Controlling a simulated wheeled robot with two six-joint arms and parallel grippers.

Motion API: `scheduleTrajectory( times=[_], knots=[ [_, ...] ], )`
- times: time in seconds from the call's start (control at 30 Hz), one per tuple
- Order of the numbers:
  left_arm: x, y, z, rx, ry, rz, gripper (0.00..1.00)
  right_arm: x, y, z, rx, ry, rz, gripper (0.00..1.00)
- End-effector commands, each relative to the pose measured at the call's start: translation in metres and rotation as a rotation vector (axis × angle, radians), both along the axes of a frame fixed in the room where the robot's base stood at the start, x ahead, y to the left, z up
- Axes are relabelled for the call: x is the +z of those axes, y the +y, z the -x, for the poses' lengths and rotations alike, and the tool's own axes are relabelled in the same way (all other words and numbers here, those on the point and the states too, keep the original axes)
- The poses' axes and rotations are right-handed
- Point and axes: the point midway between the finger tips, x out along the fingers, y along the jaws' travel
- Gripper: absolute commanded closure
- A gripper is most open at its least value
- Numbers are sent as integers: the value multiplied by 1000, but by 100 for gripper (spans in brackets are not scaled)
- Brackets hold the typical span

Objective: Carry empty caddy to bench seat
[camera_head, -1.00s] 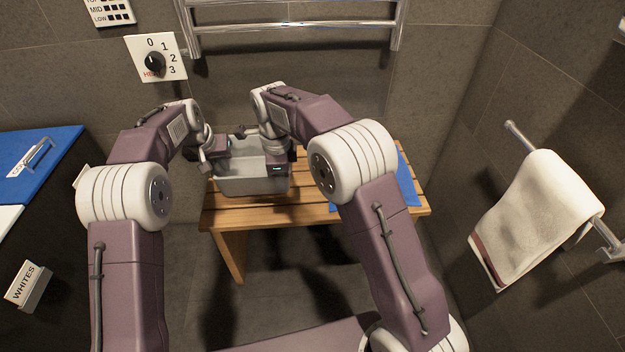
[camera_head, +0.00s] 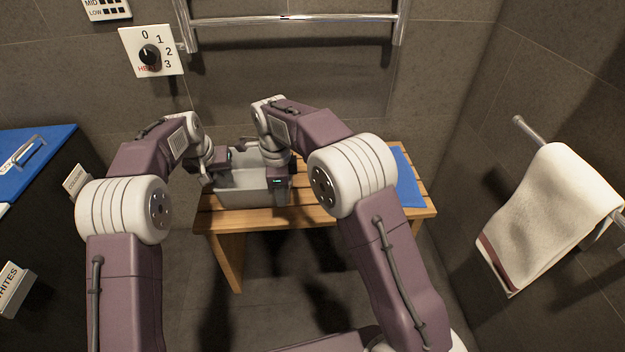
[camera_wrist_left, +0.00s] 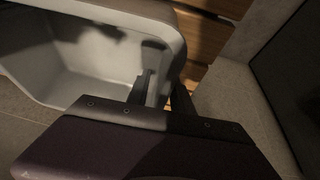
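The grey caddy (camera_head: 240,190) is an open tub at the left part of the wooden bench seat (camera_head: 325,215). No contents show in the visible part of it. I cannot tell whether it rests on the slats or hangs just above them. My left gripper (camera_head: 215,176) is at its left wall. In the left wrist view its fingers (camera_wrist_left: 164,94) straddle the wall of the caddy (camera_wrist_left: 85,62), one inside and one outside, and look shut on it. My right gripper (camera_head: 279,184) is at the right wall and looks shut on it, with its fingertips partly hidden.
A blue folded cloth or mat (camera_head: 405,185) lies on the bench's right end. A towel (camera_head: 550,215) hangs on a rail at the right. A chrome rack (camera_head: 295,20) and a heat dial (camera_head: 150,53) are on the back wall. A blue-topped unit (camera_head: 35,150) stands left.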

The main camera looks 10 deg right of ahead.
Motion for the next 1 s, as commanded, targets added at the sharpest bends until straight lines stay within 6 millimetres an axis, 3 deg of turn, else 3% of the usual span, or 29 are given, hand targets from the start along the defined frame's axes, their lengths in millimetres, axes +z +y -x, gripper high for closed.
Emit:
scheduleTrajectory(
  times=[0.5, 0.8, 0.87, 1.0],
  knots=[
    [99, 14, 39, 1, -3, 0, 72, 0, 0, 0, 0, 0, 0, 73],
    [109, 16, 44, 0, 1, 0, 72, 3, 0, 0, 0, -1, -1, 73],
    [109, 16, 44, 0, 1, 0, 72, 10, 1, 0, 0, -3, -1, 73],
    [109, 15, 43, 0, 0, 0, 72, 43, 1, 1, 1, -6, -2, 73]
  ],
)
